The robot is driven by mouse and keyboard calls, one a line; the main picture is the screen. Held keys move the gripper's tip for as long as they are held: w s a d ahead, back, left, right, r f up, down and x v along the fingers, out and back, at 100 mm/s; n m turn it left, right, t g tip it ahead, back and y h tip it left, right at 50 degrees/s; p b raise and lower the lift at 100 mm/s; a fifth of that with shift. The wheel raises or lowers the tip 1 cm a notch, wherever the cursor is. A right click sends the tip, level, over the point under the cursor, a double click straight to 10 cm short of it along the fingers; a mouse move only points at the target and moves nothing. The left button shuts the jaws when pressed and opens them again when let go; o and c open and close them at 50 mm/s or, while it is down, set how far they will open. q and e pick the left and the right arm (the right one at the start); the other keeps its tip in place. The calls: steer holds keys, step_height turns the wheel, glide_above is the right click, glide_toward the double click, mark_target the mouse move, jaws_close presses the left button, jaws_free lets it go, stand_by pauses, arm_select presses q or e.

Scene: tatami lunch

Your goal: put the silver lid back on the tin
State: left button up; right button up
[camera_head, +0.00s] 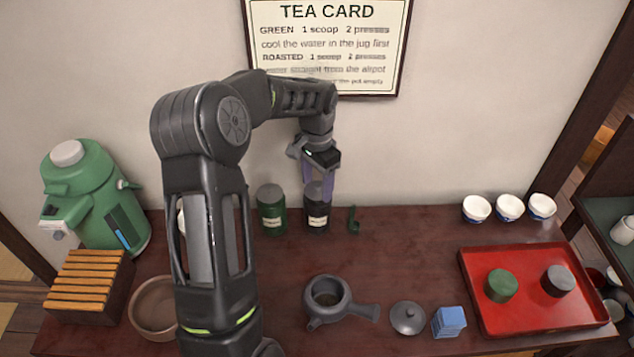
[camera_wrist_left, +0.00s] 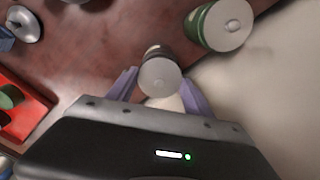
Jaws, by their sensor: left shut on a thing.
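The dark tin (camera_head: 317,222) with a pale label stands at the back of the table. The silver lid (camera_head: 317,190) is a grey disc at its top, and it also shows in the wrist view (camera_wrist_left: 158,76). My left gripper (camera_head: 318,186) reaches down from above, with its purple fingers shut on the lid's two sides. The lid lines up with the tin's mouth; I cannot tell whether it is seated or slightly above. My right gripper is not in view.
A green tin (camera_head: 271,210) stands close at the left, and a small green scoop (camera_head: 353,220) at the right. A teapot (camera_head: 327,298), its lid (camera_head: 407,318) and a blue box (camera_head: 449,321) are in front. A red tray (camera_head: 520,319) holds two round caps.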

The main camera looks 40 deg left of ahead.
arm_select(q)
steer(key=shift+f, duration=0.25)
stand_by(0.4)
steer(key=o, duration=1)
steer(key=shift+o, duration=0.3)
steer(key=shift+o, duration=1.3)
steer(key=shift+r+p, duration=2.4)
steer(key=shift+r, duration=1.15)
